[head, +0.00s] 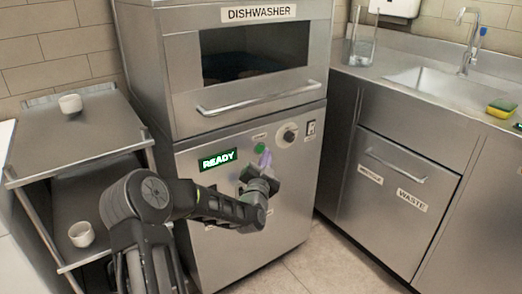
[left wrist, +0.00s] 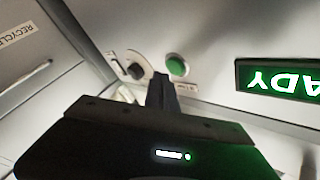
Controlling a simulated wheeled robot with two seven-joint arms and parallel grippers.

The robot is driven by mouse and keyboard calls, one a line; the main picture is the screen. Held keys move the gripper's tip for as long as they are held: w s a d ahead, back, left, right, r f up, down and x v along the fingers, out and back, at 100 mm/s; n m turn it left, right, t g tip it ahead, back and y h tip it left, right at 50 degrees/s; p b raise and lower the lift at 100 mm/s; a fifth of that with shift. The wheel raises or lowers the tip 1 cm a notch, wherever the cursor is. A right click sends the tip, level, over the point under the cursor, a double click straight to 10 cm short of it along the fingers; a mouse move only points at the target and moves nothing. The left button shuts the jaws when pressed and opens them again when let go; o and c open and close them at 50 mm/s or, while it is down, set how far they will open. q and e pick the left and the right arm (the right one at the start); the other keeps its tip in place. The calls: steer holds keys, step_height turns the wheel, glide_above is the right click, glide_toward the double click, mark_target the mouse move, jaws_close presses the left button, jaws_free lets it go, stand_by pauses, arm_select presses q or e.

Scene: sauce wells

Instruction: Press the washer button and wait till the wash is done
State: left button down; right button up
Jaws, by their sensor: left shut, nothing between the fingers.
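The dishwasher (head: 245,240) is a steel cabinet with its hood door closed and a dark window above. Its display (head: 217,160) reads READY in green, and part of it shows upside down in the left wrist view (left wrist: 280,78). The round green button (head: 259,147) sits right of the display; it also shows in the left wrist view (left wrist: 177,65). My left gripper (head: 265,160) is shut and empty, just below the button in the head view. In the left wrist view its fingers (left wrist: 161,85) are beside the button; I cannot tell whether they touch the panel. My right gripper is out of view.
A round knob (head: 290,136) and a small switch (head: 311,128) are right of the button. A steel rack (head: 110,130) with two white cups stands at left. A sink (head: 445,85) and waste drawer (head: 405,185) are at right. Floor is clear between.

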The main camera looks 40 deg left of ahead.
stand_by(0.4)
arm_select(q)
steer(key=shift+w+a+b, duration=0.15)
steer(key=shift+a+b, duration=0.2)
steer(key=shift+a, duration=0.05)
steer(key=shift+w+a, duration=0.15)
steer(key=shift+a, duration=0.3)
stand_by(0.6)
steer(key=shift+d+b, duration=0.15)
steer(key=shift+b, duration=0.15)
steer(key=shift+s+d, duration=0.3)
steer(key=shift+d, duration=0.35)
steer(key=shift+d, duration=0.15)
steer(key=d, duration=0.2)
steer(key=s+d+b, duration=0.1)
steer(key=d, duration=0.1)
steer(key=shift+s+d, duration=0.2)
steer(key=shift+d, duration=0.05)
stand_by(0.9)
